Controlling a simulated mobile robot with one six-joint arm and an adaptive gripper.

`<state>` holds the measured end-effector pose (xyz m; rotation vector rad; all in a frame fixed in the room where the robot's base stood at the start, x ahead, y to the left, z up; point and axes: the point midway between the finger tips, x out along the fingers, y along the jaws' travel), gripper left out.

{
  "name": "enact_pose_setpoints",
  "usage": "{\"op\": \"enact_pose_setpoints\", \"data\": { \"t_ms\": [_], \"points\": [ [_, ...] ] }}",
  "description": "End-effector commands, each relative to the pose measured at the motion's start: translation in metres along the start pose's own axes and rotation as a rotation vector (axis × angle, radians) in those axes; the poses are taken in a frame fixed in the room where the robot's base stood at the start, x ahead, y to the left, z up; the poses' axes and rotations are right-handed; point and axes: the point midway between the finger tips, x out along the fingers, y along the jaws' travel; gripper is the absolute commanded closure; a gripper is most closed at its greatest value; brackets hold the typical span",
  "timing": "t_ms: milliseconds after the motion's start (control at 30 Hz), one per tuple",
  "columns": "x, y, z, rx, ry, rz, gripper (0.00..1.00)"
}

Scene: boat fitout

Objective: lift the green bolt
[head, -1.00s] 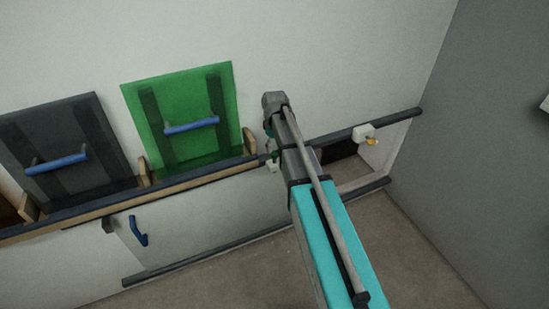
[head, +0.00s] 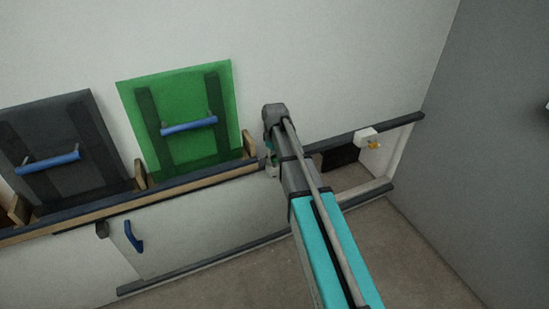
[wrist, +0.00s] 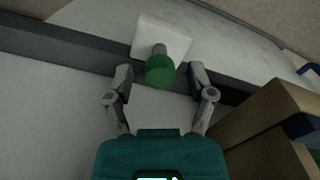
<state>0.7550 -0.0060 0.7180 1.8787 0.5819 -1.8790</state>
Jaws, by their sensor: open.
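The green bolt (wrist: 160,70) has a round green head and a grey shank, set in a white block (wrist: 162,40) in the wrist view. My gripper (wrist: 160,80) is open, with one finger on each side of the bolt's head. The fingers look apart from it; I cannot tell the exact depth between them. In the head view the white block (head: 271,171) is partly hidden behind my arm, with only a trace of green above it.
A green panel (head: 185,105) and a dark grey panel (head: 60,150), both with blue handles, lean on the wall ledge. A second white block (head: 366,135) with a yellow knob (head: 374,146) sits right of my arm. A wooden piece (wrist: 262,125) stands close right of my gripper.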

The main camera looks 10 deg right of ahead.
Motion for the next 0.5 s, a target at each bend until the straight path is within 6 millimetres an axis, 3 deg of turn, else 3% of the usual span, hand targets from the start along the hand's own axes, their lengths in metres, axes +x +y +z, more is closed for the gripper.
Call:
{"op": "enact_pose_setpoints", "data": {
  "t_ms": [67,400,500],
  "points": [
    [-0.0001,0.0000,0.0000,0.000,0.000,0.000,0.35],
    [0.0000,-0.0001,0.0000,0.000,0.000,0.000,0.98],
    [0.0000,-0.0002,0.0000,0.000,0.000,0.000,1.00]
  ]
}}
